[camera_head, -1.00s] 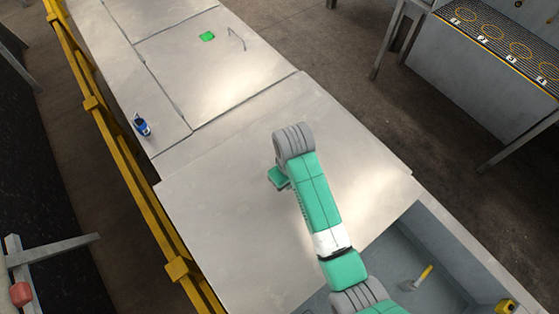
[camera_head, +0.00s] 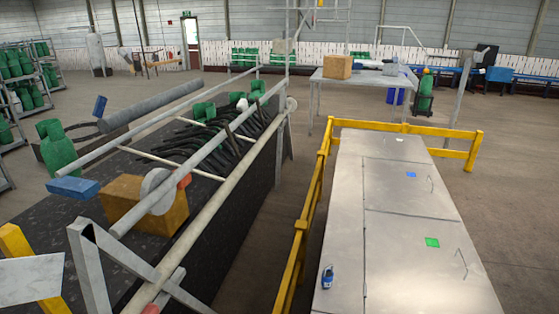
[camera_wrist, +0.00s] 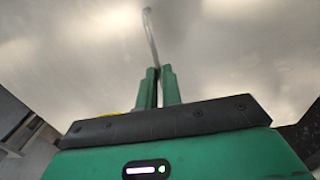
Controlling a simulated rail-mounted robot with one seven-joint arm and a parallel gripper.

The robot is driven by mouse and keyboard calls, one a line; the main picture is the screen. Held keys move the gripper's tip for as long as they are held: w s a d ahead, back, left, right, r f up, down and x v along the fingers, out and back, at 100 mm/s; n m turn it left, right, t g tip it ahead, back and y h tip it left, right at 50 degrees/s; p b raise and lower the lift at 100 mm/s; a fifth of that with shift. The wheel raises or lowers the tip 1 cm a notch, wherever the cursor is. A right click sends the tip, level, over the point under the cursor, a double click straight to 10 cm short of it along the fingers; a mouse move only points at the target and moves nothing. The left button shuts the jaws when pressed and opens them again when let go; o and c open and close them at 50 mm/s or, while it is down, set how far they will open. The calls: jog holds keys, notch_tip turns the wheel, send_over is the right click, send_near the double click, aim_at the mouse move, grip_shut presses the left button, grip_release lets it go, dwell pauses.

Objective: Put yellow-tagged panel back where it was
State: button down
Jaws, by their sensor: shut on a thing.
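In the wrist view, my gripper (camera_wrist: 158,85) is shut on the thin wire handle (camera_wrist: 150,38) of a broad grey metal panel (camera_wrist: 225,45). A small yellow patch (camera_wrist: 112,114) shows at the edge of the gripper body, and most of it is hidden. It may be the panel's yellow tag. How the panel sits in its opening cannot be told from this view. My gripper and this panel are out of the head view.
In the head view, a green-tagged panel (camera_head: 395,265) and a blue-tagged panel (camera_head: 385,195) lie flat, each with a wire handle. A small blue object (camera_head: 327,277) stands on the left strip. A yellow rail (camera_head: 299,235) borders the panels; a conveyor (camera_head: 100,170) lies left.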

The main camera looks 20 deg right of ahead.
jog(key=w+a+r+n+p, duration=0.3)
jog(key=w+a+r+p, duration=0.25)
jog(key=w+a, duration=0.7)
jog(key=w+a+r+n+p, duration=0.1)
jog(key=w+a, duration=0.3)
jog(key=a, duration=0.5)
jog(key=w+a+r+n+p, duration=0.2)
jog(key=w+a+r, duration=0.2)
jog(key=a, duration=0.5)
jog(key=shift+w+r, duration=0.2)
jog(key=shift+w, duration=0.1)
jog(key=shift+d, duration=0.1)
